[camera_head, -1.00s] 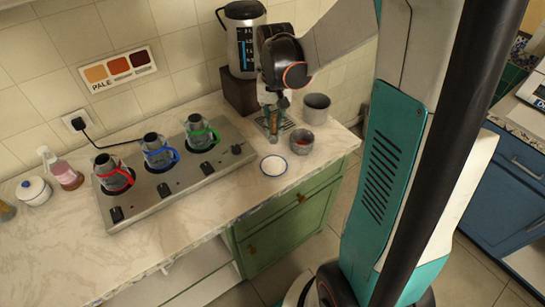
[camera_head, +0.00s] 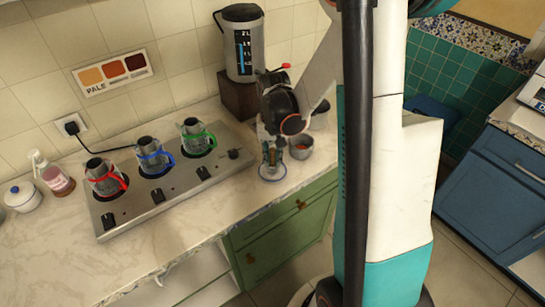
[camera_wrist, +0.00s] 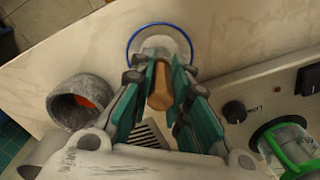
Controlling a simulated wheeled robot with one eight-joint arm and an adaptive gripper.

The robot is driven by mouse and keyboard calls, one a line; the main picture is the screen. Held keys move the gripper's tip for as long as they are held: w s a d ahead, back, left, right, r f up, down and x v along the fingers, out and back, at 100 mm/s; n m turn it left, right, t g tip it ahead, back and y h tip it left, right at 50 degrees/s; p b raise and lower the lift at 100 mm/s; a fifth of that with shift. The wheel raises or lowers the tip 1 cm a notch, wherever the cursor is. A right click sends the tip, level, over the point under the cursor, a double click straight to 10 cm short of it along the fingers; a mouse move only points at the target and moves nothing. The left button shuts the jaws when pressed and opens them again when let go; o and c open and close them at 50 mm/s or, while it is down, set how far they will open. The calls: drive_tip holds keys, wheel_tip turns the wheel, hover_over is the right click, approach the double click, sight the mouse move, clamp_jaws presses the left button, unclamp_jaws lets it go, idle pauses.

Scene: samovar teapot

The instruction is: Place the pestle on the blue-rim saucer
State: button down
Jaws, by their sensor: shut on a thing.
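My gripper (camera_head: 272,158) is over the blue-rim saucer (camera_head: 265,178) near the counter's front edge. In the wrist view, my gripper (camera_wrist: 157,92) is shut on the wooden pestle (camera_wrist: 160,88), which lies between the two teal fingers. The saucer (camera_wrist: 134,47), white with a blue rim, shows beyond the fingertips, partly covered by them. The pestle is mostly hidden by the fingers in the head view. I cannot tell whether it touches the saucer.
A grey stone mortar (camera_wrist: 75,103) with something red inside stands close beside my gripper. A steel hob (camera_head: 170,185) with red-, blue- and green-handled pots is to the left. A tall urn (camera_head: 242,45) stands on a dark box behind.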

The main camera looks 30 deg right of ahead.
drive_tip(key=c, duration=1.5)
unclamp_jaws()
drive_tip(key=shift+f, duration=0.1)
drive_tip(key=shift+c, duration=0.2)
wheel_tip(320, 180, up, 12)
drive_tip(key=p, duration=0.3)
drive_tip(key=shift+r+p, duration=0.2)
drive_tip(key=shift+p, duration=0.15)
